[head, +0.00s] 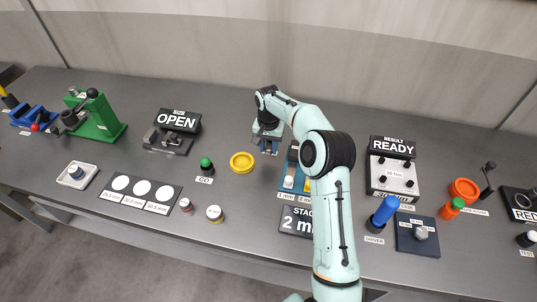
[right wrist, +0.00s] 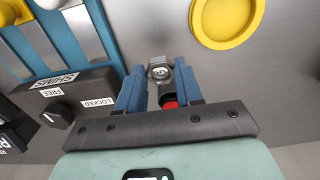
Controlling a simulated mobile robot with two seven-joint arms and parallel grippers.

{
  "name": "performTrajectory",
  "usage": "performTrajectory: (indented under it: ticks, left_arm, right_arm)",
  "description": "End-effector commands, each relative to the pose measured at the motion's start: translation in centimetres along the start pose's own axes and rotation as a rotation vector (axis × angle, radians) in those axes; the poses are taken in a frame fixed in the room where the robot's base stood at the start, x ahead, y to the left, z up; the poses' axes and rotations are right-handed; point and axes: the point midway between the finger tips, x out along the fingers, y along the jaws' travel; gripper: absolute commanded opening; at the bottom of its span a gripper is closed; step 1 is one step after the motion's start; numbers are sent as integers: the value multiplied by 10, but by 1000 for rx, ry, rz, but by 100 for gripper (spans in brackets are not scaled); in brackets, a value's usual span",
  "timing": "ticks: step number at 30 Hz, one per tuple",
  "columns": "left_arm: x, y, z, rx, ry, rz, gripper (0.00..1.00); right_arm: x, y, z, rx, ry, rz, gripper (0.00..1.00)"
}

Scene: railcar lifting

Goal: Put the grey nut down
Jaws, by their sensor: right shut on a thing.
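My right gripper (head: 268,143) is over the rear middle of the bench in the head view, fingers pointing down. In the right wrist view its two blue fingers (right wrist: 159,84) are shut on the grey nut (right wrist: 160,72), which shows a hexagonal outline and a pale round face. A dark and red part (right wrist: 169,101) shows between the fingers beside the nut; I cannot tell whether it belongs to it. In the head view the nut is too small to make out. Its height above the bench is unclear. My left gripper is not in view.
A yellow ring dish (head: 242,162) lies left of the gripper; it also shows in the wrist view (right wrist: 226,18). The shim holder (head: 288,182) stands close by, partly behind my arm. The OPEN sign block (head: 179,121) is farther left, the READY box (head: 393,175) right.

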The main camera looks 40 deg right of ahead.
Motion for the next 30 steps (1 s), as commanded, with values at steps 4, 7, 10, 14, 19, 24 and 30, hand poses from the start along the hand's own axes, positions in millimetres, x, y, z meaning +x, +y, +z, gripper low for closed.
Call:
performTrajectory:
  ticks: [4, 7, 10, 14, 19, 24, 30]
  left_arm:
    - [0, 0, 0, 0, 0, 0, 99]
    - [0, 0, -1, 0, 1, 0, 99]
    - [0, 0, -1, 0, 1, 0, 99]
    - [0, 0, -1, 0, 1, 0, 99]
    - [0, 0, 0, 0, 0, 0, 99]
    - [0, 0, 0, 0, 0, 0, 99]
    - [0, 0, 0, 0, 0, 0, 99]
  right_arm:
    - [30, 1, 1, -1, -4, 3, 11]
    - [41, 0, 1, -1, -3, 2, 11]
    - [45, 0, 1, -1, -2, 1, 11]
    - [45, 0, 0, -1, -1, 1, 11]
    - [47, 0, 0, -1, -2, 2, 11]
    - [49, 0, 0, -1, -2, 1, 61]
    - [48, 0, 0, -1, -2, 1, 61]
